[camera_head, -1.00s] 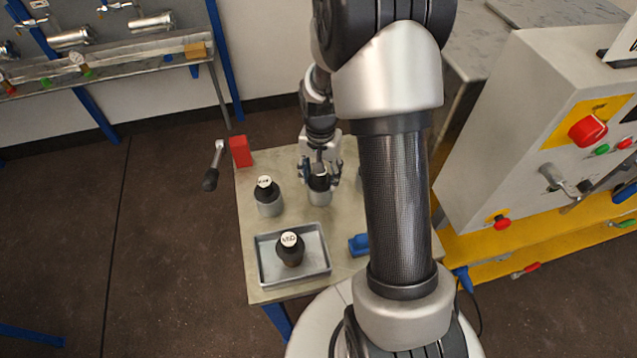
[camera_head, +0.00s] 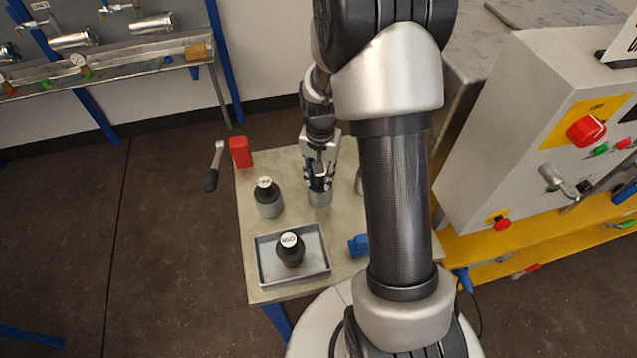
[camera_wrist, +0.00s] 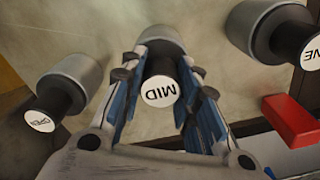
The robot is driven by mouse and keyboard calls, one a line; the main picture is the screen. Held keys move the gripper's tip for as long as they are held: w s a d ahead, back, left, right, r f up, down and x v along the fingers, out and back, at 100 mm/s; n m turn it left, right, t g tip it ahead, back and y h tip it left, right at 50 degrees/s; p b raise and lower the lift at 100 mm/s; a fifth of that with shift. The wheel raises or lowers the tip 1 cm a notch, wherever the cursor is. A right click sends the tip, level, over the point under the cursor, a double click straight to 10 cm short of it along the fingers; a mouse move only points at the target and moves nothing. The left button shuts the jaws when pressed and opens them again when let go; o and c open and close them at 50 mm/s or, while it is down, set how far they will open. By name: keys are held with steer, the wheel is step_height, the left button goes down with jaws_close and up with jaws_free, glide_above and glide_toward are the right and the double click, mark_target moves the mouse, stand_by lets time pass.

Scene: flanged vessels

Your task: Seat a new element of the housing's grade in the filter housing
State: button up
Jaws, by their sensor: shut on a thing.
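I cannot identify the filter housing.
A red block (camera_head: 240,151) sits at the bench's far left corner, beside a lever handle (camera_head: 213,168). A blue object (camera_head: 358,245) lies right of the tray. A control cabinet (camera_head: 550,110) stands at the right. My arm hides part of the bench.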

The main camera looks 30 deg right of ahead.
steer(key=shift+s+f, duration=0.2)
steer(key=shift+s, duration=0.05)
jaws_close()
steer(key=shift+w+r+p, duration=0.2)
steer(key=shift+r+p, duration=1.15)
steer(key=shift+r, duration=0.3)
steer(key=shift+r+p, duration=2.6)
steer(key=shift+r, duration=0.8)
steer(key=shift+f, duration=0.1)
